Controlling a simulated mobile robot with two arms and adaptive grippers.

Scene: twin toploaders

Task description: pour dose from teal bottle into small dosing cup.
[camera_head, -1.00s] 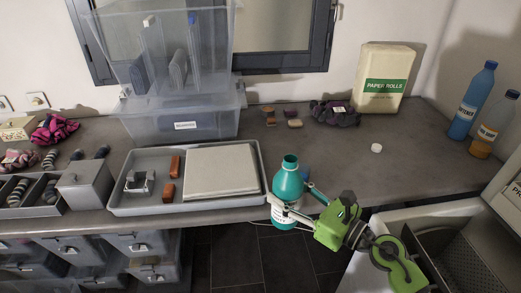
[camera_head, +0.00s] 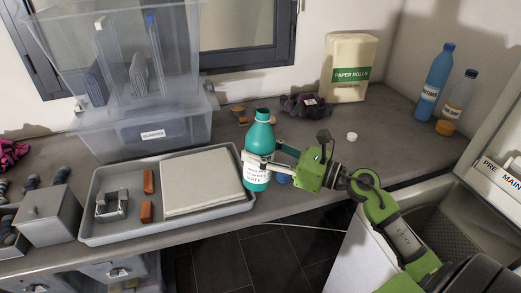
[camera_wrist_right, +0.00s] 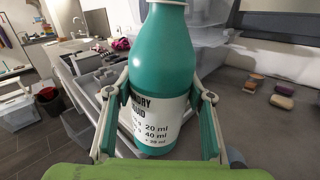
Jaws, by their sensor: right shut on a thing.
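The teal bottle (camera_head: 257,178) with a white label stands near upright, with an open neck and no cap on it. My right gripper (camera_head: 262,163) is shut around its body from the right. The right wrist view shows the bottle (camera_wrist_right: 163,60) between both fingers (camera_wrist_right: 160,115), with dose figures in ml on the label. In the head view the bottle is at the right edge of the grey tray. A small blue object (camera_head: 284,179) is partly hidden behind my gripper. A small white round object (camera_head: 352,136) lies on the counter; which one is the dosing cup I cannot tell. My left gripper is not in view.
The grey tray (camera_head: 96,222) holds a pale flat slab and small brown blocks. A clear bin (camera_head: 150,115) stands behind it. The counter around the white object is clear.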

